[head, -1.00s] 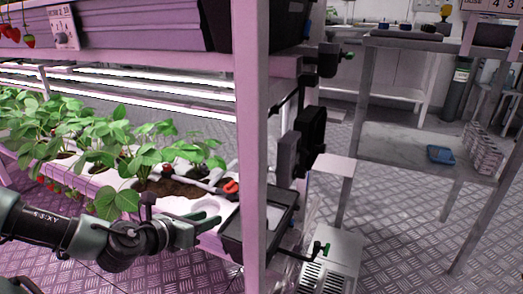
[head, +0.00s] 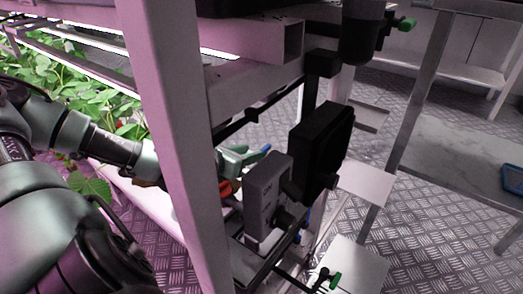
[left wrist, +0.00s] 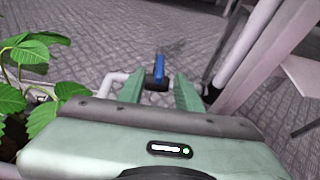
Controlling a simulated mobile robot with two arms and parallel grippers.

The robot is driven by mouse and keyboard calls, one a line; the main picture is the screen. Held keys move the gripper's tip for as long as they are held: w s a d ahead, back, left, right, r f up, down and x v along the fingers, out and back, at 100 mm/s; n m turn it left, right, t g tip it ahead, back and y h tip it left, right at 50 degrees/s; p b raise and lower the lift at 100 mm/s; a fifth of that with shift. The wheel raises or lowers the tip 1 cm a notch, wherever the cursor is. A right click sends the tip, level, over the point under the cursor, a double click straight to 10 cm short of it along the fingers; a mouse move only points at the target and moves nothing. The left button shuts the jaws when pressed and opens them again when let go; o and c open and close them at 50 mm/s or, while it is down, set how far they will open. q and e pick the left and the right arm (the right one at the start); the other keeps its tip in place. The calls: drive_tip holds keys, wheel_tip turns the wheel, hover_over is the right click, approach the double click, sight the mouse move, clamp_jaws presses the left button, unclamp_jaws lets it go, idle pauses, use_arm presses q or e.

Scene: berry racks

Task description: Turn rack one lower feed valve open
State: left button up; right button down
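My left gripper (head: 238,160) reaches behind the rack's front post (head: 180,130), which hides part of its wrist. A valve with a blue handle (head: 263,152) is just past its fingertips. In the left wrist view, the open fingers (left wrist: 160,92) stand on either side of the blue handle (left wrist: 160,70), which rises upright from a white pipe (left wrist: 108,80). I cannot tell whether the fingers touch it. A red handle (head: 229,188) sits nearer, below the gripper. I see no label marking the lower feed valve. My right gripper is not in view.
A grey box (head: 268,198) and a black box (head: 322,150) stand right of the gripper. Green handles show at the upper right (head: 405,24) and at the bottom (head: 335,281). Leafy plants (head: 75,90) are on the left. Open floor (head: 440,240) lies to the right.

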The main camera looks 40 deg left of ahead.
sight(264, 150)
use_arm(q)
drive_tip(key=b+x, duration=0.1)
drive_tip(key=x, duration=0.4)
drive_tip(key=shift+f, duration=0.15)
clamp_jaws()
